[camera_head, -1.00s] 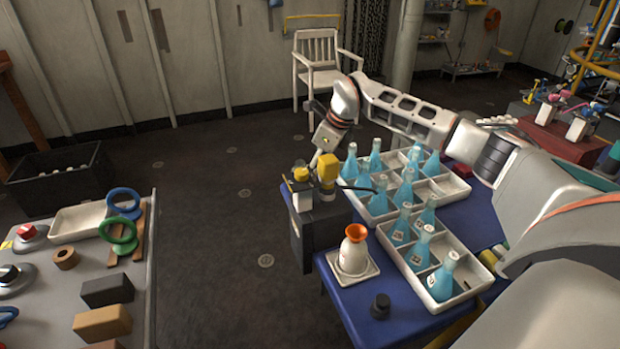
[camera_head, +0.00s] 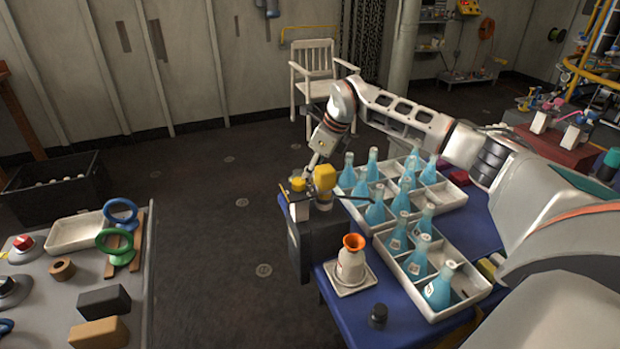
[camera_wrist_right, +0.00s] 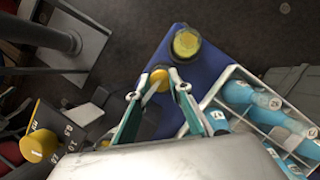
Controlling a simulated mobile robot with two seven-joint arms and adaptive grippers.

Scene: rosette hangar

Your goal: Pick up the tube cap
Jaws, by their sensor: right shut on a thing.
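My right gripper (camera_wrist_right: 160,84) is shut on a small round yellow cap (camera_wrist_right: 159,78), which shows between its fingertips in the right wrist view. In the head view my right gripper (camera_head: 313,168) points down at the far left end of the blue table, close to yellow-topped items. One is a white container with a yellow top (camera_head: 298,185); beside it is a larger yellow piece (camera_head: 325,177). The fingertips are too small there to tell how the cap sits against these. My left gripper is not in view.
Divided white trays (camera_head: 470,292) with several blue bottles stand right of my gripper. An orange-mouthed flask (camera_head: 351,262) on a white plate and a dark jar (camera_head: 377,316) stand nearer. A grey bench (camera_head: 60,300) with rings and blocks is at left. Open floor lies between.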

